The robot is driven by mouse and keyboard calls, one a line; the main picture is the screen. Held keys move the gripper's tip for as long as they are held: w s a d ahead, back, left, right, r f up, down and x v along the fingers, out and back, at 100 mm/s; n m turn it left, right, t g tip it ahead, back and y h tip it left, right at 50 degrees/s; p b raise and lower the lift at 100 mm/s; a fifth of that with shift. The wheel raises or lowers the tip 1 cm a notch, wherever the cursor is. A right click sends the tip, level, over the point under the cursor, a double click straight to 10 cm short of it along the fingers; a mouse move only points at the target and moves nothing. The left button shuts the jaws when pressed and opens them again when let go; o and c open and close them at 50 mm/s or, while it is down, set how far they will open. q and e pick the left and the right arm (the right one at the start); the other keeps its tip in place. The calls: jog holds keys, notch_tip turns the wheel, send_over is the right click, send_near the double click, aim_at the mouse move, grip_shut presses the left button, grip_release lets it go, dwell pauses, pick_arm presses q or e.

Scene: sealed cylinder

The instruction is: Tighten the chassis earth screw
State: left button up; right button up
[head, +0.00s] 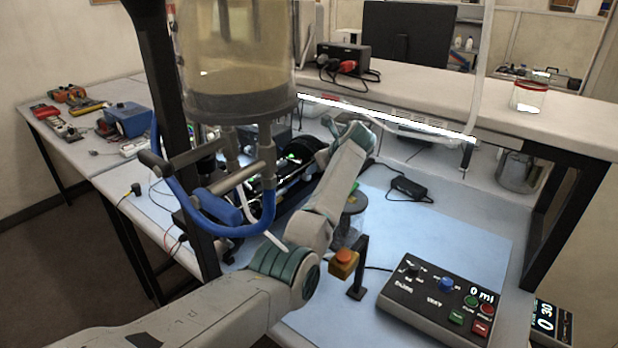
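A dark open chassis (300,168) with small green lights lies on the bench, behind the pipes and my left arm. I cannot make out the earth screw; it is too small or hidden. My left arm comes in from the lower left and reaches up over the bench, with its far teal joint beside the chassis's right side. Its gripper fingers cannot be seen, so I cannot tell what they touch. My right arm and gripper are not in the picture. No screwdriver can be picked out.
A large glass cylinder (238,50) on pipes and a blue hose (230,232) block the left foreground. An orange button (344,257) on a post and a control box (437,298) reading 0 ml stand at right. The blue mat (455,222) is mostly clear behind the box.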

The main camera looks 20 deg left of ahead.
aim_at(310, 183)
pick_arm(q)
jog(key=b+x, duration=0.5)
jog(key=x, duration=0.2)
jog(key=shift+a+f, duration=0.1)
jog(key=c, duration=1)
jog(key=shift+s+r+m+t+p, duration=0.1)
jog(key=shift+r+m+t+p, duration=0.15)
jog(key=shift+p, duration=0.3)
jog(key=shift+f+m+h, duration=0.1)
jog(key=shift+m+h, duration=0.15)
jog(key=shift+h, duration=0.05)
jog(key=shift+f+m+t+p, duration=0.1)
jog(key=shift+m+t+p, duration=0.15)
jog(key=shift+m+p, duration=0.1)
